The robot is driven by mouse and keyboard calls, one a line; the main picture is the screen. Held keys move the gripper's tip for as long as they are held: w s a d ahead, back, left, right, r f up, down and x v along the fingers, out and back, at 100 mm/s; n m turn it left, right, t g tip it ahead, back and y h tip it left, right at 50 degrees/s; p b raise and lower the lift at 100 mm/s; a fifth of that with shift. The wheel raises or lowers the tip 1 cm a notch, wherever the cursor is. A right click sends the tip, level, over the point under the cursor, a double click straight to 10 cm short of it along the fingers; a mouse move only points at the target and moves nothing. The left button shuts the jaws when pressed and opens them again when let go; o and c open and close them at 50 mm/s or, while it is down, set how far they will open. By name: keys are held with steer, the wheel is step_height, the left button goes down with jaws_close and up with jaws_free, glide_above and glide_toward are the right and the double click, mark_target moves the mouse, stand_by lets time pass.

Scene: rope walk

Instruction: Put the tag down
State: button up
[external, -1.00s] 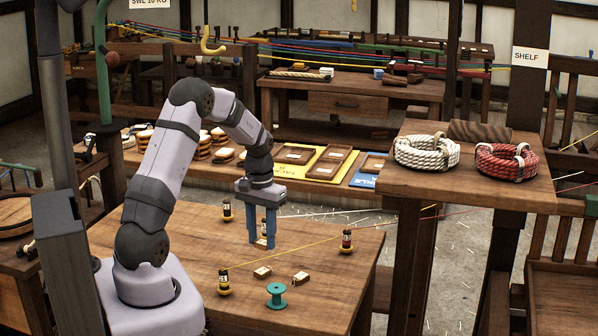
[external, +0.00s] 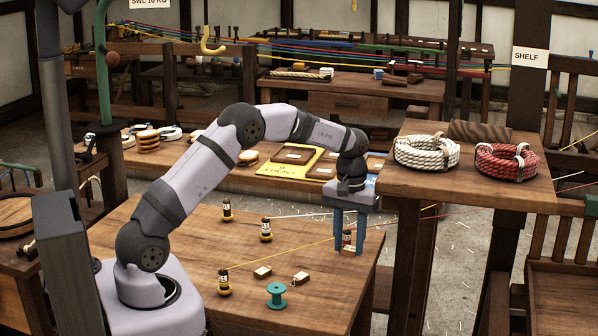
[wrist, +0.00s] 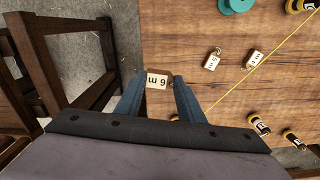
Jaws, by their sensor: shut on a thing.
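My gripper (external: 348,252) is shut on a small wooden tag with a white label (wrist: 157,80). The label seems to read "6 m". In the wrist view the tag sits between my two blue fingertips, over the table's edge strip. In the external view my fingers point straight down near the right edge of the wooden table (external: 190,250). I cannot tell whether the tag touches the tabletop. Two more tags lie on the table: one (external: 262,272) to the left and another (external: 300,278) to its right.
A teal spool (external: 276,297) stands near the table's front. A yellow line crosses the table. A shelf with a white rope coil (external: 426,153) and a red rope coil (external: 506,162) rises to the right.

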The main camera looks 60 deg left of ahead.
mark_target(345, 289)
steer(key=shift+s+n, duration=0.3)
steer(key=shift+n, duration=0.7)
steer(key=shift+f+p, duration=1)
steer(key=shift+f, duration=4.05)
steer(key=shift+f, duration=0.15)
steer(key=o, duration=1)
step_height(345, 289, up, 12)
steer(key=shift+r+b, duration=0.2)
steer(key=shift+b, duration=1.05)
